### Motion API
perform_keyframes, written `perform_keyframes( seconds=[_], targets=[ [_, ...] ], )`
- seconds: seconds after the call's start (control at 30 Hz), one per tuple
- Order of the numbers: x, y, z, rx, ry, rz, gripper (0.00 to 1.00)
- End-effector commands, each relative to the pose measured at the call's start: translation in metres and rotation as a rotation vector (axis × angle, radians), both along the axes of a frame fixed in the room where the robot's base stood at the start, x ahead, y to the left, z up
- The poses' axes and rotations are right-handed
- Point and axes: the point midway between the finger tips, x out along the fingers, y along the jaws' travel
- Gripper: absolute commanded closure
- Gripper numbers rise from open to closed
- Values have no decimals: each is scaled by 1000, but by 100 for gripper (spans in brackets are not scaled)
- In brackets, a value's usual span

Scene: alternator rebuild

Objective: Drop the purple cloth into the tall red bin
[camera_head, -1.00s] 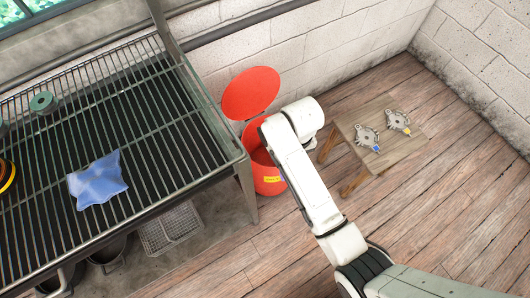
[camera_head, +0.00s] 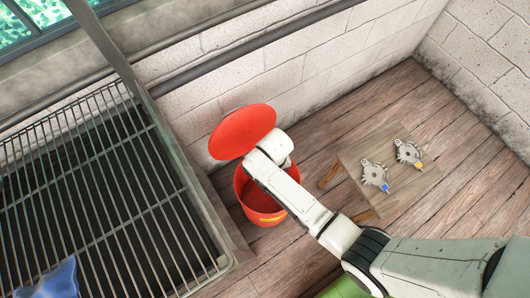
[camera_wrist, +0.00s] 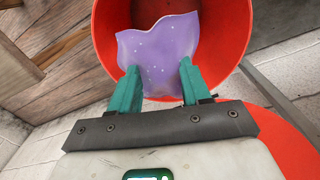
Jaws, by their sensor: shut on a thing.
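The purple cloth (camera_wrist: 158,55) shows in the wrist view, pale-speckled and spread out beyond my fingertips. My gripper (camera_wrist: 158,80) is shut on it, with its two green fingers on the cloth's near edge. The red bin (camera_wrist: 228,45) surrounds the cloth in the wrist view, so the cloth is over or within its mouth; how deep I cannot tell. In the head view the red bin (camera_head: 262,215) stands on the floor with its round red lid (camera_head: 242,131) raised behind it. My arm covers part of the bin there and hides the gripper and the cloth.
A slatted metal rack (camera_head: 95,190) stands left of the bin, with a blue cloth (camera_head: 50,282) on it. A low wooden table (camera_head: 410,192) with two metal parts stands to the right. The block wall is close behind the bin.

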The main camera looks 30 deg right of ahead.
Motion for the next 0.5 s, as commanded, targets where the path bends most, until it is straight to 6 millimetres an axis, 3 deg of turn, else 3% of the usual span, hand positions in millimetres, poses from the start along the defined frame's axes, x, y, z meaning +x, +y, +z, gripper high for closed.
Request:
perform_keyframes(
  seconds=[0.5],
  targets=[
    [0,0,-53,0,-1,2,77]
  ],
)
